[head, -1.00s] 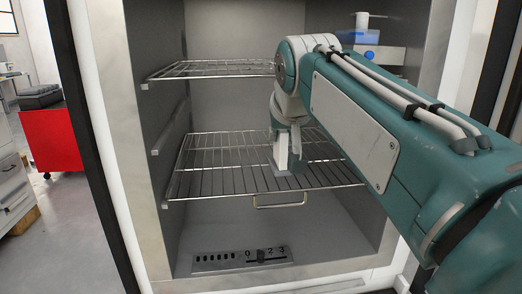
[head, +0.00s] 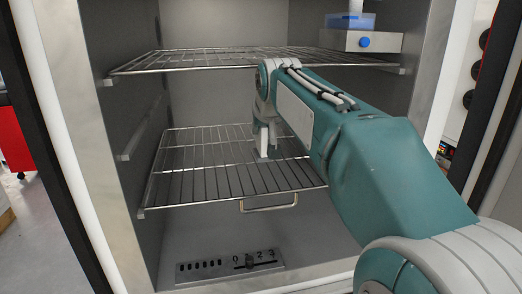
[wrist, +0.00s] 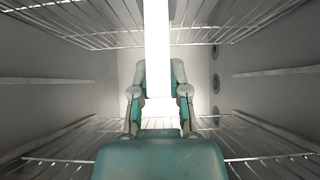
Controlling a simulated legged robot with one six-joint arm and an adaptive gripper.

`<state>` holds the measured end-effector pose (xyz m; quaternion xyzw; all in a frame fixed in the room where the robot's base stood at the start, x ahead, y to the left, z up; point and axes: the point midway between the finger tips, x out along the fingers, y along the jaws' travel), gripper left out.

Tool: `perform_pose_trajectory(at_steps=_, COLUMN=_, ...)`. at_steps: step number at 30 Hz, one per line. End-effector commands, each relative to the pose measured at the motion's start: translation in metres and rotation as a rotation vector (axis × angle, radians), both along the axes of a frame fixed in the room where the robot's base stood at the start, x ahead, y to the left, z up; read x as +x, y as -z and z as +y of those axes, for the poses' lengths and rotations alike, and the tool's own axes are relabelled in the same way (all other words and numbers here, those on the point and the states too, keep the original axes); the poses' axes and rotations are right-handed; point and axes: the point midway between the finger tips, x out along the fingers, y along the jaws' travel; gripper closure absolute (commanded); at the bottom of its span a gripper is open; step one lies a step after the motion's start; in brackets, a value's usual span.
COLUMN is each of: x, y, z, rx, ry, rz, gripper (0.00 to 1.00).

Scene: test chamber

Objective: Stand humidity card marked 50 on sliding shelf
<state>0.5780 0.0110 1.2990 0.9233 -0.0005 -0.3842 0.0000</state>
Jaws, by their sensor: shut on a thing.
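The sliding shelf (head: 190,187) is the lower wire rack in the head view, with a wire handle (head: 268,206) on its front edge. My gripper (head: 263,143) is above the rear right part of this rack, below the upper rack. In the wrist view my gripper (wrist: 158,92) is shut on a tall, narrow white piece (wrist: 157,45), seemingly the humidity card, upright between the two fingers. Its marking cannot be read. I cannot tell whether its lower edge touches the rack, as my gripper hides it.
The upper wire rack (head: 200,62) spans the chamber above my gripper. A grey box with a blue knob (head: 365,42) stands on its right. A numbered slider panel (head: 230,265) is at the chamber bottom. The left part of the lower rack is clear.

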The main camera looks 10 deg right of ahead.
Motion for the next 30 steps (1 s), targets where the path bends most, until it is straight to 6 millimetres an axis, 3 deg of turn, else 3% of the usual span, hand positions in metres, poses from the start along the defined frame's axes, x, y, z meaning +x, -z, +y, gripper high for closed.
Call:
perform_pose_trajectory(at_steps=3, x=0.016, y=0.020, z=-0.004, rx=0.000, ry=0.000, rz=0.002, gripper=1.00)
perform_pose_trajectory(at_steps=11, x=0.033, y=0.042, z=-0.008, rx=0.000, ry=0.000, rz=0.001, gripper=1.00)
perform_pose_trajectory(at_steps=17, x=0.033, y=0.069, z=-0.008, rx=0.000, ry=0.000, rz=0.001, gripper=1.00)
perform_pose_trajectory(at_steps=27, x=0.034, y=0.073, z=-0.008, rx=-0.001, ry=-0.001, rz=-0.001, gripper=1.00)
perform_pose_trajectory(at_steps=28, x=0.034, y=0.073, z=-0.008, rx=-0.001, ry=-0.001, rz=-0.001, gripper=0.65)
perform_pose_trajectory(at_steps=30, x=0.034, y=0.073, z=-0.008, rx=-0.001, ry=-0.001, rz=-0.001, gripper=0.44)
